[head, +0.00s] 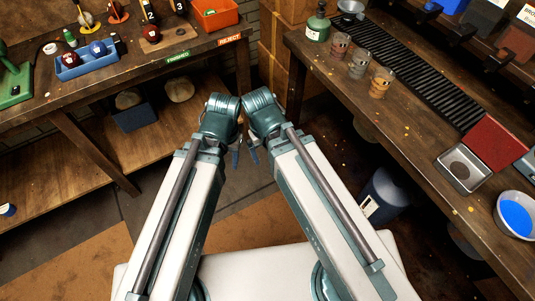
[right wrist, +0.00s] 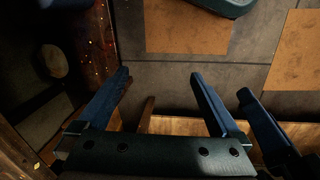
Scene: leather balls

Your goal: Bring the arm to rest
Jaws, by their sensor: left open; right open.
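My two arms reach forward side by side from the white base, their wrists close together in the middle of the head view. My left gripper (head: 235,158) points down below its wrist, mostly hidden, with a blue finger showing. My right gripper (head: 254,156) hangs just right of it, also largely hidden by its arm. In the right wrist view the right gripper (right wrist: 160,75) has its two blue fingers wide apart with nothing between them. Another blue finger, apparently of my left gripper, shows close by at the right. Both grippers hang over the floor, apart from the tables.
A wooden bench (head: 60,95) with a blue tray (head: 88,64) and an orange bin (head: 213,12) stands at the left. Another bench at the right holds glass jars (head: 358,63), a metal box (head: 461,169) and a blue-filled bowl (head: 516,214). A dark bucket (head: 383,195) stands on the floor.

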